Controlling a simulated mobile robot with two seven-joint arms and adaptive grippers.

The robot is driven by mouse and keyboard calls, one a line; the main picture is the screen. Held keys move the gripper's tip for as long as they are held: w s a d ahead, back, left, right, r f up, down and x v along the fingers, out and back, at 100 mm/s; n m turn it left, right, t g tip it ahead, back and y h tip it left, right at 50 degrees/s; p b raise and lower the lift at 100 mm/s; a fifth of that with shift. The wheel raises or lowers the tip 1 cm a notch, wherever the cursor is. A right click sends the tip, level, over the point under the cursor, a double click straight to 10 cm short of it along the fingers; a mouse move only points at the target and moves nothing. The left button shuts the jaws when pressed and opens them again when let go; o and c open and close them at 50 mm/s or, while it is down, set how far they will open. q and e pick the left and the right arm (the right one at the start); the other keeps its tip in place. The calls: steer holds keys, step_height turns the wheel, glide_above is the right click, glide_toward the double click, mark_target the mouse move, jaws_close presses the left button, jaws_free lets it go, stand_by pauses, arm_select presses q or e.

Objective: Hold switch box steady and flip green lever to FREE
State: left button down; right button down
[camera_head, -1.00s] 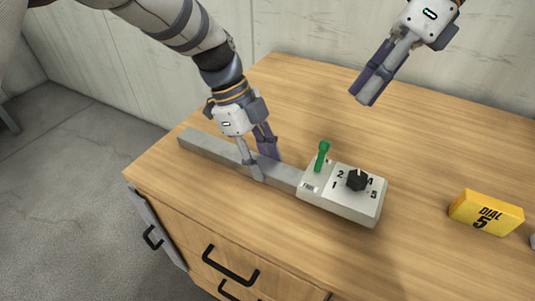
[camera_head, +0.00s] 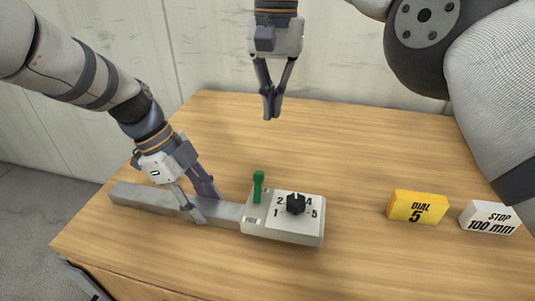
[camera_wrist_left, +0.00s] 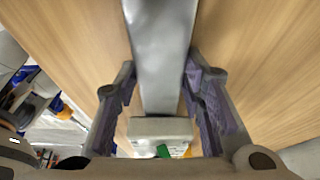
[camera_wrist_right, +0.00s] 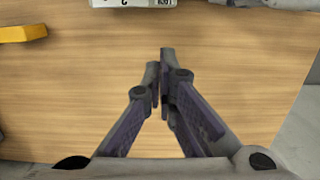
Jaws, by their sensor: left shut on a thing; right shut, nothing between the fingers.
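The switch box (camera_head: 285,236) is a pale grey box with a long grey bar (camera_head: 140,198) running from its left side. A green lever (camera_head: 258,187) stands roughly upright at its back left, and a black dial knob (camera_head: 296,203) sits among printed numbers. My left gripper (camera_head: 202,207) is shut on the grey bar, left of the box; the left wrist view shows the bar (camera_wrist_left: 160,60) between its fingers. My right gripper (camera_head: 270,112) is shut and empty, in the air behind and above the box. The right wrist view shows its fingertips (camera_wrist_right: 162,60) together and the box edge (camera_wrist_right: 135,3).
A yellow block marked DIAL 5 (camera_head: 417,208) and a white block marked STOP 100 mm (camera_head: 489,218) stand on the wooden table (camera_head: 360,265) to the right. A wall (camera_head: 345,70) rises behind. The table between the box and the wall is clear.

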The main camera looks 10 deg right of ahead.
mark_target(262, 173)
steer(key=s+a+f, duration=0.1)
steer(key=s+f, duration=0.3)
steer(key=f, duration=0.4)
steer(key=shift+a+f, duration=0.15)
steer(key=shift+a, duration=0.1)
steer(key=shift+s+a+r, duration=0.15)
steer(key=shift+s+r, duration=0.2)
steer(key=shift+s, duration=0.15)
stand_by(0.4)
steer(key=shift+s+a+r, duration=0.25)
steer(key=shift+s+r, duration=0.15)
steer(key=shift+s, duration=0.3)
steer(key=shift+s+a+r, duration=0.2)
steer(key=shift+s+r, duration=0.15)
steer(key=shift+s, duration=0.35)
steer(key=shift+r, duration=0.1)
